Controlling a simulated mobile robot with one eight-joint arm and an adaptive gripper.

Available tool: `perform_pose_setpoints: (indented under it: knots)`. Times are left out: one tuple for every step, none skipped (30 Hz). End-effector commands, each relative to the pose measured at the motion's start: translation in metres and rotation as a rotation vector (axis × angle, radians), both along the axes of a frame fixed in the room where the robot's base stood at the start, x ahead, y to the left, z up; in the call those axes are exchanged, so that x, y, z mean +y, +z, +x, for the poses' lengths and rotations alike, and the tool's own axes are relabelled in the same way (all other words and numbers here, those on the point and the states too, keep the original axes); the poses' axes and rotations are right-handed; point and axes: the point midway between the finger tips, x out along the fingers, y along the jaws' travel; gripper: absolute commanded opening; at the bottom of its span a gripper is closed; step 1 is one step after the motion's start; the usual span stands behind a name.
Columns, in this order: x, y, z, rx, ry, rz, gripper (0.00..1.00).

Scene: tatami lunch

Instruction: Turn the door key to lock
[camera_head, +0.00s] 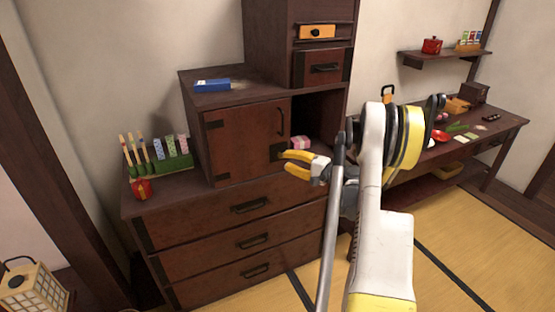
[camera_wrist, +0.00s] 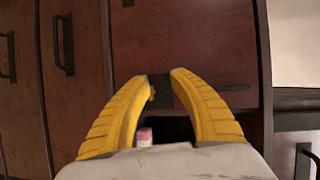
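The cabinet's brown wooden door (camera_head: 238,142) stands in the middle of the head view. It fills the upper middle of the wrist view (camera_wrist: 185,45), turned sideways. A dark lock plate (camera_head: 277,151) is at the door's lower right corner. It also shows between my fingers in the wrist view (camera_wrist: 161,93). A small brassy bit beside my left finger there may be the key, but it is too small to be sure. My gripper (camera_head: 283,161) has its yellow fingers apart, close in front of the plate. It also shows in the wrist view (camera_wrist: 165,78). I cannot tell whether it touches.
A pink box (camera_head: 300,143) sits in the open compartment right of the door. A black door handle (camera_head: 281,121) is above the plate. A blue box (camera_head: 212,85) lies on top. Drawers (camera_head: 245,205) are below. A low table (camera_head: 480,140) stands at the right.

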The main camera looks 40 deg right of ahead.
Motion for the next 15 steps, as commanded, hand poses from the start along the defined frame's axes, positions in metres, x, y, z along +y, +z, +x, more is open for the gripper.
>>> perform_pose_setpoints:
  knots:
    - [-0.018,-0.014,-0.009,-0.030,-0.023,0.022,0.27]
    - [-0.025,-0.019,-0.014,-0.047,-0.033,0.034,0.27]
    - [-0.033,-0.024,-0.019,-0.066,-0.045,0.047,0.27]
    - [-0.038,-0.028,-0.023,-0.079,-0.051,0.055,0.27]
    - [-0.042,-0.030,-0.026,-0.088,-0.057,0.061,0.27]
    - [-0.046,-0.033,-0.028,-0.099,-0.062,0.068,0.27]
    - [-0.047,-0.034,-0.029,-0.103,-0.064,0.071,0.27]
    - [-0.048,-0.035,-0.028,-0.106,-0.065,0.073,0.27]
    - [-0.048,-0.035,-0.026,-0.109,-0.066,0.074,0.27]
    - [-0.048,-0.036,-0.024,-0.109,-0.066,0.074,0.27]
    - [-0.048,-0.036,-0.020,-0.109,-0.066,0.074,0.27]
    - [-0.046,-0.036,-0.013,-0.109,-0.065,0.075,0.27]
    - [-0.045,-0.036,-0.008,-0.109,-0.063,0.075,0.27]
    - [-0.044,-0.037,-0.002,-0.109,-0.064,0.075,0.27]
    - [-0.044,-0.037,0.006,-0.108,-0.064,0.073,0.27]
